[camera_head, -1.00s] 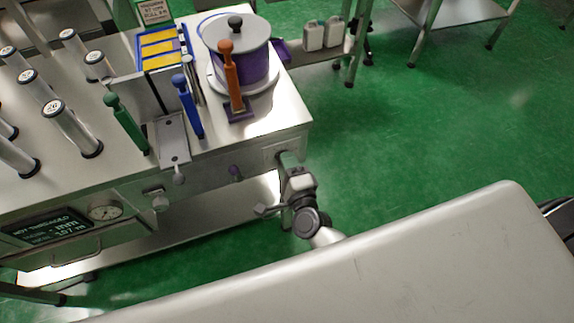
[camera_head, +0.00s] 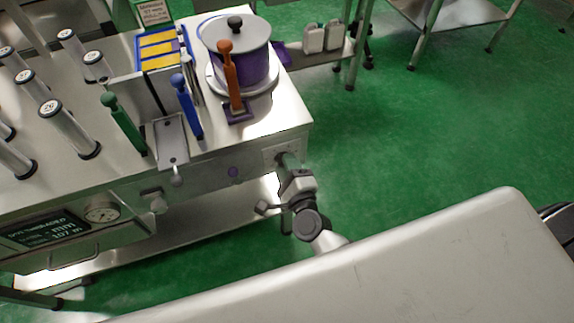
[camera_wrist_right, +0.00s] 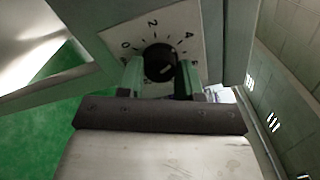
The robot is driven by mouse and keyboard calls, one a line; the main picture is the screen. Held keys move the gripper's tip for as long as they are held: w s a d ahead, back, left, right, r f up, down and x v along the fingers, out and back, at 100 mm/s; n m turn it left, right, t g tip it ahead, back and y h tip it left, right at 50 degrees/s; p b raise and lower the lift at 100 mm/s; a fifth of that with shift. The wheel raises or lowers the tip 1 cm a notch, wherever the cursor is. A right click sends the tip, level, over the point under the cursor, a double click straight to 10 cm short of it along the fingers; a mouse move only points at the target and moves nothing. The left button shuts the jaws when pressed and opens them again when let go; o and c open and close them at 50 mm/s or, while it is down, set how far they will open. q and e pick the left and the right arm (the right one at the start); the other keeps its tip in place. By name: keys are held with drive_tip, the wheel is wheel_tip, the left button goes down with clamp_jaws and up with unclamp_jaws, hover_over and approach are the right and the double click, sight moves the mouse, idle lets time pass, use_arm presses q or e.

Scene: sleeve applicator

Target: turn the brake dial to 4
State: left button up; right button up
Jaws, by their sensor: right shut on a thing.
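The brake dial (camera_wrist_right: 160,58) is a round black knob on a pale scale plate (camera_wrist_right: 120,35) with the numbers 0, 2 and 4 readable. A pale mark shows low on the knob, but I cannot tell which number it points to. My right gripper (camera_wrist_right: 160,78) is shut on the knob, one finger on each side. In the head view my right gripper (camera_head: 290,163) is at the front face of the bench, at its right end, and the dial is hidden behind it. My left gripper is not in view.
The bench top (camera_head: 275,128) carries a lidded purple pot (camera_head: 240,62), green (camera_head: 124,124), blue (camera_head: 188,106) and orange (camera_head: 230,75) levers, and several clear tubes. Green floor lies open at right.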

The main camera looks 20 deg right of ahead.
drive_tip(key=o, duration=0.9)
drive_tip(key=s+b, duration=0.1)
drive_tip(key=s, duration=0.9)
drive_tip(key=shift+s+d, duration=0.15)
drive_tip(key=shift+s, duration=0.25)
drive_tip(key=s+d+f+n+g+y+p, duration=0.15)
drive_tip(key=s+f+n+g, duration=0.25)
drive_tip(key=f+n, duration=0.45)
drive_tip(key=s+f+n+g+y+p, duration=0.1)
drive_tip(key=s+f+n+g+p, duration=0.4)
drive_tip(key=f, duration=0.7)
drive_tip(key=s+d+f+n+g+h, duration=0.1)
drive_tip(key=s+d+f+n+g, duration=0.1)
drive_tip(key=s+f+n, duration=0.2)
drive_tip(key=s+d+f+n+g+h+p, duration=0.1)
drive_tip(key=s+d+f+n+g, duration=0.2)
drive_tip(key=s, duration=0.5)
drive_tip(key=s+d+f+n+g+h, duration=0.1)
drive_tip(key=s+d+f+n+g, duration=0.2)
drive_tip(key=s, duration=0.3)
drive_tip(key=shift+d+f+n, duration=0.15)
drive_tip(key=shift+f+n, duration=0.7)
